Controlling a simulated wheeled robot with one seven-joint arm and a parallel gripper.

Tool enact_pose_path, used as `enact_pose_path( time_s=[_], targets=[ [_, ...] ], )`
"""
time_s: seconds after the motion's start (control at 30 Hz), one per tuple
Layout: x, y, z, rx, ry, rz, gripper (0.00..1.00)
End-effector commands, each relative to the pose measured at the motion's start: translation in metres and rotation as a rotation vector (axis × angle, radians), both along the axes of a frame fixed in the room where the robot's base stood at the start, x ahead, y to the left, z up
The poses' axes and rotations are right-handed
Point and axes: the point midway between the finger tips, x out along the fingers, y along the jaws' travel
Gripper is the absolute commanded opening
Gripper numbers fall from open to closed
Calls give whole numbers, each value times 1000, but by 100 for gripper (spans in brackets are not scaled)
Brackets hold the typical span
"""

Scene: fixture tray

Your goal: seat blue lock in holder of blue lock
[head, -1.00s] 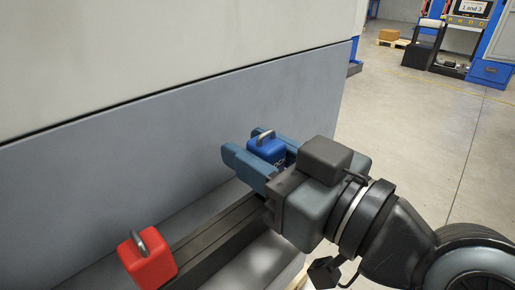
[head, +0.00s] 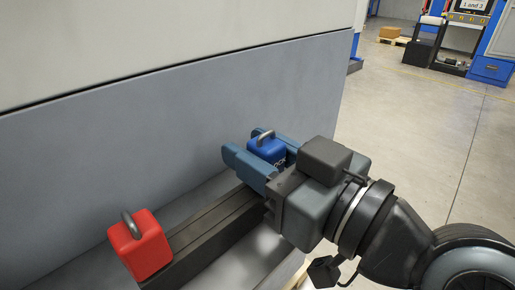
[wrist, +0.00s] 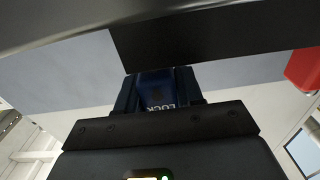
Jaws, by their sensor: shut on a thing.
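The blue lock (head: 266,150) has a grey metal shackle on top and stands upright between the blue-grey fingers of my gripper (head: 243,147). My gripper is shut on it. In the wrist view the blue lock (wrist: 157,90) shows dark between the fingers, with white lettering on its face. The lock is over or near the far end of a dark bar (head: 212,227) beside the grey wall. I cannot tell whether it touches the bar. No holder of the blue lock can be made out; the gripper hides that part.
A red lock (head: 140,246) with a grey shackle stands at the near end of the bar. It also shows in the wrist view (wrist: 302,68). The grey wall (head: 130,150) rises close along the left side. Open floor (head: 420,130) lies to the right.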

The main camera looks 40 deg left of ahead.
Motion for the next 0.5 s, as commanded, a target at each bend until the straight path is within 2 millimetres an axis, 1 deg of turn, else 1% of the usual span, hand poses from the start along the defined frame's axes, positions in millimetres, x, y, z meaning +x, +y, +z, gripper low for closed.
enact_pose_path(
  time_s=[0.3,0.33,0.5],
  targets=[
    [0,0,-8,0,0,0,3],
    [0,0,-7,1,0,0,39],
    [0,0,-6,0,0,0,55]
  ],
)
